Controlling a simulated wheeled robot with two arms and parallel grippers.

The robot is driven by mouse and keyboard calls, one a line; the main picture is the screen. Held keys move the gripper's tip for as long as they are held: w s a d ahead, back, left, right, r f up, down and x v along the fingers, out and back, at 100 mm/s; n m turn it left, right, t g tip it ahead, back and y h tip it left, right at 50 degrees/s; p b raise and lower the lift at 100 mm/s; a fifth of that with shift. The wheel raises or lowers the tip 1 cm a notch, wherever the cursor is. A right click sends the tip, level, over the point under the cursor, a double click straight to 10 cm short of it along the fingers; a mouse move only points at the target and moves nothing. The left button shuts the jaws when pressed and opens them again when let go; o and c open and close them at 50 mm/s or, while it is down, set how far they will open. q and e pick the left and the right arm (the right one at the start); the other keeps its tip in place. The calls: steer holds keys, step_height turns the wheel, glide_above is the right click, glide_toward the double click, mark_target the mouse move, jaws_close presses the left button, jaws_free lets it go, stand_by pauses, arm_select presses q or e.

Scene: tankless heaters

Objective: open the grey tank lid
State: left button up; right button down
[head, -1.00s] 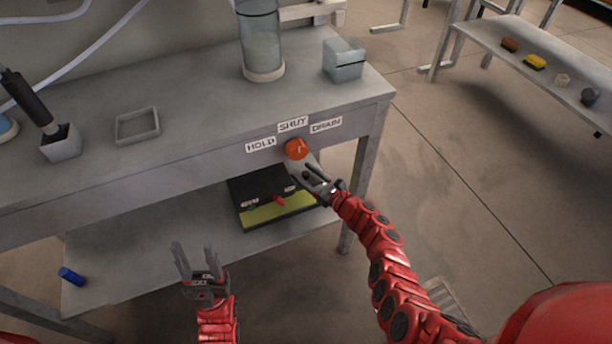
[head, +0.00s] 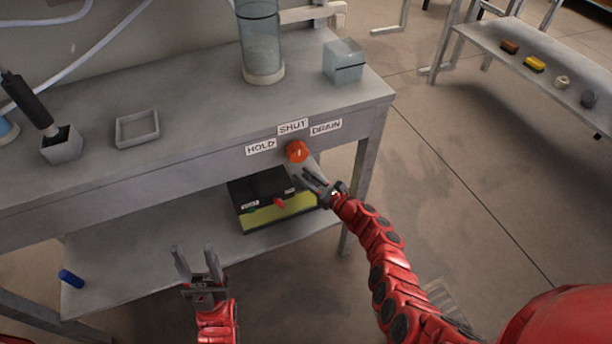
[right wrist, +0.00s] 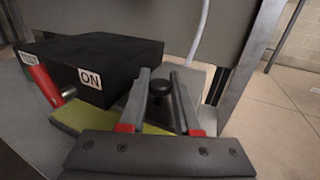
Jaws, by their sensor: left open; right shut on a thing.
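A light grey box-like thing, seemingly the tank with its lid (head: 303,165), shows in part beneath the table edge in the head view, below the orange dial. In the right wrist view its grey surface (right wrist: 200,79) lies behind the fingers, with a black round knob (right wrist: 160,87) between them. My right gripper (head: 307,178) is shut on this knob; in the wrist view both fingers (right wrist: 162,80) flank it. I cannot make out the lid's seam, and it looks level. My left gripper (head: 194,249) is open and empty, in front of the lower shelf.
The orange dial (head: 297,152) sits on the table front below the HOLD, SHUT and DRAIN labels. A black and yellow-green box (head: 262,190) with a red lever (head: 280,203) stands left of my right gripper. A blue cylinder (head: 71,279) lies at the shelf's left.

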stand_by(0.8)
steer(key=shift+m+g+h, duration=0.4)
steer(key=shift+g+h, duration=0.2)
steer(key=shift+g, duration=0.3)
steer(key=r+p, duration=0.2)
steer(key=p, duration=0.2)
steer(key=w+r+p, duration=0.1)
steer(key=r+p, duration=0.1)
steer(key=p, duration=0.3)
steer(key=shift+a+r, duration=0.1)
steer(key=shift+r, duration=0.05)
steer(key=shift+w+a+r+p, duration=0.1)
steer(key=shift+w+r+p, duration=0.1)
steer(key=shift+r+p, duration=0.35)
steer(key=shift+w+a+r, duration=0.2)
steer(key=shift+w+r, duration=0.4)
steer(key=shift+w, duration=0.15)
